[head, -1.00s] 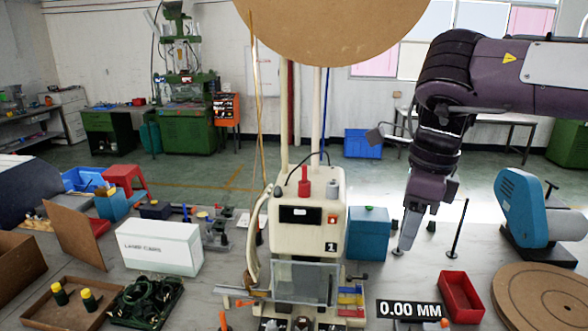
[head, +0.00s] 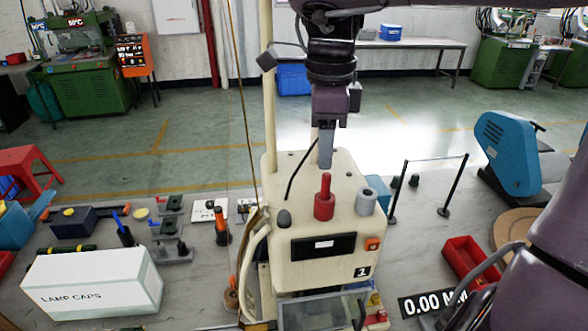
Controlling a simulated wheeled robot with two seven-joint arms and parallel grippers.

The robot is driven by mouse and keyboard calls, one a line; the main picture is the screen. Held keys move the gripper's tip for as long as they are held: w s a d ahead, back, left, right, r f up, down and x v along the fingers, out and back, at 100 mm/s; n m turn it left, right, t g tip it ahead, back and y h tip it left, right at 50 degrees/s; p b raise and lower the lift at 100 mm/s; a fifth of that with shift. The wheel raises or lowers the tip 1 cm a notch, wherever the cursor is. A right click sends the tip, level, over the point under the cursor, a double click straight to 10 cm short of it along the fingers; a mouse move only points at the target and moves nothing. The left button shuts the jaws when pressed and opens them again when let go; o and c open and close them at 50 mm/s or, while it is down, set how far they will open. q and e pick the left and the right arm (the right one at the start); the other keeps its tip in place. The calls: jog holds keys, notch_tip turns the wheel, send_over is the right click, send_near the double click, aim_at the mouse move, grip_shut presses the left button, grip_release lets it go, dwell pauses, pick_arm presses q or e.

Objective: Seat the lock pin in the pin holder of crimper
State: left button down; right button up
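The crimper (head: 281,248) is the cream machine marked 1 in the middle of the head view. On its top stand a red pin in a wider red base (head: 324,205), a grey cylinder (head: 366,201) to its right and a dark grey knob (head: 284,218) to its left. I cannot tell for certain which of these are the lock pin and the pin holder. My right gripper (head: 325,163) points down just above the red pin's tip in the picture. Its fingers show edge-on, so their opening is hidden, and contact is unclear. My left gripper is out of view.
A white lamp caps box (head: 92,285) and small fixtures stand left of the crimper. A red tray (head: 470,262) and a blue machine (head: 511,152) are to the right. Two black posts joined by a thin line (head: 436,159) stand behind the tray. My purple arm link fills the lower right.

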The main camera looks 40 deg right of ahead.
aim_at(327, 173)
jog(key=shift+s+f, duration=0.2)
jog(key=shift+f, duration=0.3)
jog(key=shift+s+f, duration=0.2)
jog(key=shift+f, duration=0.25)
jog(key=shift+s+f, duration=0.15)
jog(key=shift+f, duration=0.2)
jog(key=f, duration=0.1)
jog(key=f+p, duration=0.1)
jog(key=f, duration=0.1)
jog(key=f+p, duration=0.1)
jog(key=shift+w+d+f, duration=0.2)
jog(key=shift+w+f, duration=0.1)
jog(key=shift+f, duration=0.2)
jog(key=shift+s+a+r, duration=0.1)
jog(key=c, duration=0.4)
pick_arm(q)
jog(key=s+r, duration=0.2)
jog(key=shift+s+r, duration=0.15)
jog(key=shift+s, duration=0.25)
pick_arm(e)
grip_shut()
